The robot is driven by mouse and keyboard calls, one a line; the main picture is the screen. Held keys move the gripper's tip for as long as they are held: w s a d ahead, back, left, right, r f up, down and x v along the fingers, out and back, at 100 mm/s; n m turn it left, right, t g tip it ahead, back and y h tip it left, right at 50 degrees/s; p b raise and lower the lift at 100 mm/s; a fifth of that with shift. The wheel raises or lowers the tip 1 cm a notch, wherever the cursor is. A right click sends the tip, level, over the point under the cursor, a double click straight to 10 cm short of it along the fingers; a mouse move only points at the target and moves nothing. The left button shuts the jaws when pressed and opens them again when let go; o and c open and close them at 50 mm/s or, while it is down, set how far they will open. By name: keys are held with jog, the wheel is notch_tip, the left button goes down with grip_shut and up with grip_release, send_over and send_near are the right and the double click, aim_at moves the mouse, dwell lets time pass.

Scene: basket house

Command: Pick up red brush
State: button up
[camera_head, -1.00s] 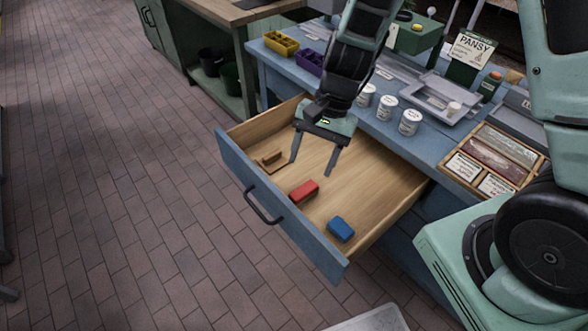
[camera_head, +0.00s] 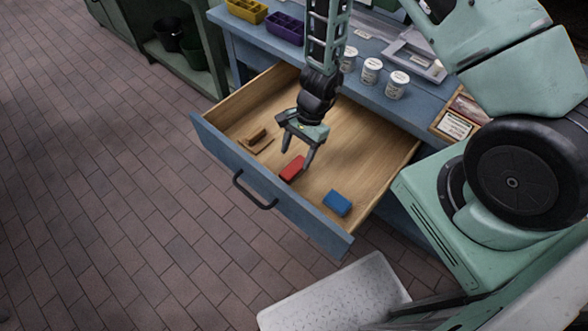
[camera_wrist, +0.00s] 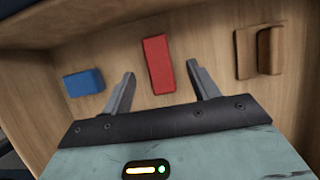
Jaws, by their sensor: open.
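The red brush (camera_head: 291,169) is a small red block lying in the open wooden drawer (camera_head: 350,160), near its front panel. My gripper (camera_head: 297,160) is open and empty, pointing down just above the red brush. In the wrist view the red brush (camera_wrist: 158,64) lies ahead of and between the spread fingers of my gripper (camera_wrist: 162,84), apart from both. The head view does not show the exact height between fingertips and brush.
A blue block (camera_head: 337,203) lies to the right in the drawer, and a brown wooden piece (camera_head: 257,138) to the left. The drawer's blue front panel (camera_head: 215,142) has a dark handle (camera_head: 250,192). White jars (camera_head: 371,71) stand on the bench behind.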

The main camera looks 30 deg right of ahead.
aim_at(291, 170)
jog(key=shift+s+x, duration=0.15)
jog(key=shift+x, duration=1.45)
jog(key=shift+s+x, duration=0.1)
jog(key=shift+x, duration=1.5)
jog(key=shift+a+r, duration=0.1)
jog(key=shift+a, duration=0.05)
jog(key=c, duration=1.1)
jog(key=shift+c, duration=0.2)
notch_tip(291, 170, up, 10)
jog(key=shift+r+p, duration=0.1)
jog(key=shift+p, duration=0.3)
jog(key=o, duration=0.5)
jog(key=shift+w, duration=0.1)
jog(key=c, duration=0.3)
